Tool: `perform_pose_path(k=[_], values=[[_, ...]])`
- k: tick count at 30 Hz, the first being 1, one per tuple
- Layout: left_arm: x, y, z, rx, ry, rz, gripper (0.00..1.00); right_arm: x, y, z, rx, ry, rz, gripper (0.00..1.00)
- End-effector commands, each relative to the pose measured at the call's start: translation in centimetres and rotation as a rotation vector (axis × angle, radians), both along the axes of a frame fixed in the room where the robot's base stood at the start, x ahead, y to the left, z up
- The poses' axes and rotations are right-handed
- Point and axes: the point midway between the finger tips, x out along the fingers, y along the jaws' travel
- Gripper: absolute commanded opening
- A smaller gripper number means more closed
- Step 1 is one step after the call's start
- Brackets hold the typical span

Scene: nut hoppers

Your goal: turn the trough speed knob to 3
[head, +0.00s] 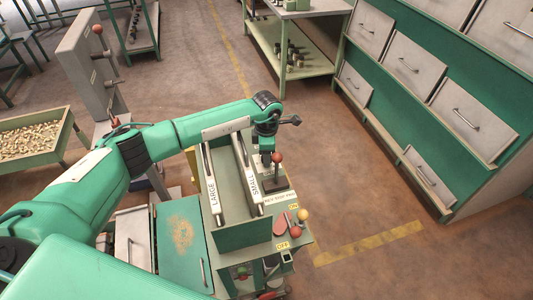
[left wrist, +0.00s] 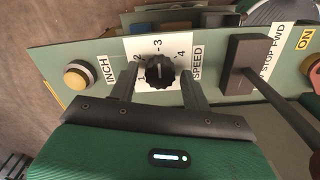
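The trough speed knob (left wrist: 160,72) is black and ridged, on a white plate marked 1 to 4 with the word SPEED at its right. A small pale mark on its upper side faces roughly toward the 3, but is hard to read exactly. My left gripper (left wrist: 160,88) has one finger on each side of the knob, with visible gaps, so it looks open around it. In the head view my left gripper (head: 266,143) is over the far end of the green machine; the knob is hidden there. My right gripper is not in view.
A lever with a red ball (head: 277,158) and black base stands close beside my left gripper, by a REV STOP FWD label. A yellow INCH button (left wrist: 77,75) lies left of the knob. Troughs marked LARGE (head: 213,194) and SMALL (head: 255,190) lie nearer. Open floor is at the right.

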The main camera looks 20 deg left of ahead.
Motion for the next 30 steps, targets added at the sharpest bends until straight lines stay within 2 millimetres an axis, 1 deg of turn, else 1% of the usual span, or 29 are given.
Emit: perform_pose_path(k=[9, 11, 14, 17, 24, 27, 30], values=[[0.0, 0.0, 0.0, 0.001, 0.000, 0.000, 0.55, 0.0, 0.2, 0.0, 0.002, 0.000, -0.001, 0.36], [0.0, 0.0, 0.3, 0.000, -0.001, 0.000, 0.55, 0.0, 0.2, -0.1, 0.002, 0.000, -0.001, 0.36], [0.1, 0.0, 1.2, 0.002, -0.002, 0.001, 0.55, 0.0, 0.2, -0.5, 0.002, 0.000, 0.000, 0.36], [0.1, 0.0, 3.1, 0.000, -0.004, -0.001, 0.55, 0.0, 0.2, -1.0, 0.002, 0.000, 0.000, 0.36], [0.1, 0.0, 8.6, 0.001, -0.005, -0.001, 0.55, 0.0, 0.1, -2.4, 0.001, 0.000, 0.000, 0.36], [0.1, 0.0, 10.6, 0.000, -0.004, 0.000, 0.55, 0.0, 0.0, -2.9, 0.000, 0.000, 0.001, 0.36], [0.1, 0.0, 12.2, 0.001, -0.003, 0.001, 0.55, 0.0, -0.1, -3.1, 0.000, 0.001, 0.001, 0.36]])
